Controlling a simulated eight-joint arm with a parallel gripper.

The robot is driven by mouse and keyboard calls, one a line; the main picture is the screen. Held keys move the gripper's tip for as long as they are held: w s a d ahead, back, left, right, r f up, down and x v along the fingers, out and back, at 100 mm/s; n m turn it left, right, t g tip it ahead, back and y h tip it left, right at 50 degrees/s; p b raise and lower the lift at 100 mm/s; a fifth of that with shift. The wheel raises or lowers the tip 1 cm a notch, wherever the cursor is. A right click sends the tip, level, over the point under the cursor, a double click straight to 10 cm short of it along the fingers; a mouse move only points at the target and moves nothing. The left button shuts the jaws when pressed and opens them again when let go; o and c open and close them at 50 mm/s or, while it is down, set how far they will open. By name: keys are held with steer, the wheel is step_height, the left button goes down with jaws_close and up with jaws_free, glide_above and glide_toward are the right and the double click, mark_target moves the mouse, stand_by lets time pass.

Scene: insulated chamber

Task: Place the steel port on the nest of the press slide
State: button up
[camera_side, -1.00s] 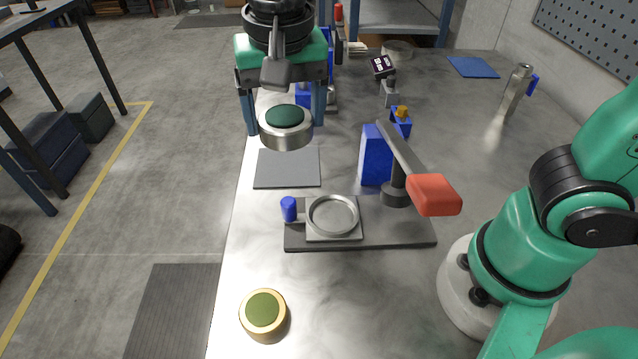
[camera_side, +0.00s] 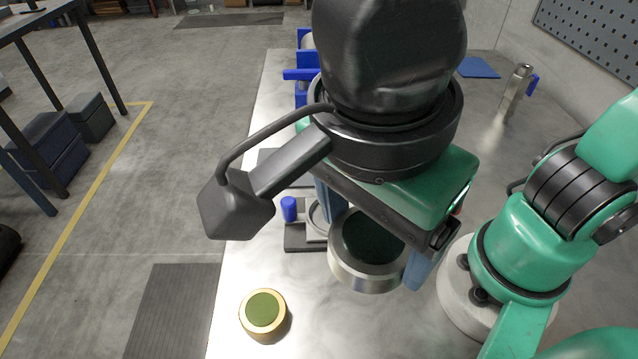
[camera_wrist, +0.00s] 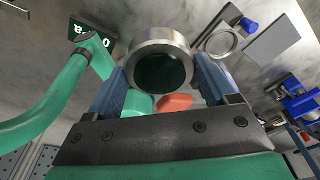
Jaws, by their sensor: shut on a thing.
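The steel port (camera_side: 362,280) is a short silver ring with a dark green centre. My gripper (camera_side: 374,246) is shut on it, one blue finger on each side, and holds it above the bench. In the wrist view the port (camera_wrist: 160,46) sits between the fingers. The press slide's round nest (camera_side: 318,222) is mostly hidden behind my gripper in the side view, with the port in front and to its right. The nest ring shows whole and empty in the wrist view (camera_wrist: 221,31), beside the port. The slide's blue knob (camera_side: 288,208) is left of the nest.
A brass port with a green top (camera_side: 263,314) stands at the bench's front left. The press's red handle (camera_wrist: 175,103) shows behind the port in the wrist view. A steel cylinder (camera_side: 515,88) stands at the back right.

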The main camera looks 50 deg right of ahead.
mark_target(350, 337)
step_height(350, 337, down, 20)
steer(key=shift+r, duration=0.2)
steer(key=o, duration=1.3)
